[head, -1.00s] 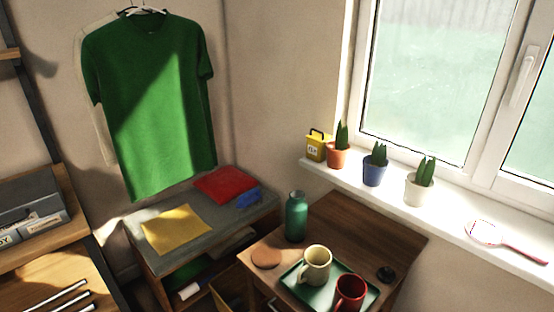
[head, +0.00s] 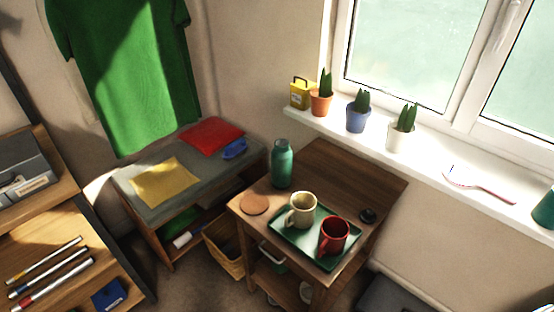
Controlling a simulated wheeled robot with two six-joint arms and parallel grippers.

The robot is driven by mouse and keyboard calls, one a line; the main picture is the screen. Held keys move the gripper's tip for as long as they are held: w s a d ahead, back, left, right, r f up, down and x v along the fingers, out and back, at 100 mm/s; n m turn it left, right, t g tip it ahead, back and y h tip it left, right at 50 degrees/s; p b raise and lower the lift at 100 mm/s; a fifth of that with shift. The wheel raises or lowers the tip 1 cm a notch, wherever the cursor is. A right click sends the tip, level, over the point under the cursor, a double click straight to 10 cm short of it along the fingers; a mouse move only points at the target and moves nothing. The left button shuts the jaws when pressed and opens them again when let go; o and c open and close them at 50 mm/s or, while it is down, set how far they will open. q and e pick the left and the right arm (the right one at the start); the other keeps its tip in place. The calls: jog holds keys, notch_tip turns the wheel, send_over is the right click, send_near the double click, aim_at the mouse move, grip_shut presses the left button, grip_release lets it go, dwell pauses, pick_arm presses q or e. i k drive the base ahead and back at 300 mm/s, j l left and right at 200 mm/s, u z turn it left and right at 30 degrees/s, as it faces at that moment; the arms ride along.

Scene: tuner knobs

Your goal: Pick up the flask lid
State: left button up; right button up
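A green flask (head: 282,165) stands upright at the back left of the small wooden table (head: 335,160). Neither of my grippers shows in the head view.
A green tray (head: 283,238) on the table holds a cream mug (head: 301,210) and a red mug (head: 334,235). A round coaster (head: 254,203) lies left. The windowsill (head: 430,165) behind bears potted plants. A wicker basket (head: 223,245) stands left of the table.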

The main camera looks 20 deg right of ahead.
aim_at(368, 216)
jog(key=z, duration=1.3)
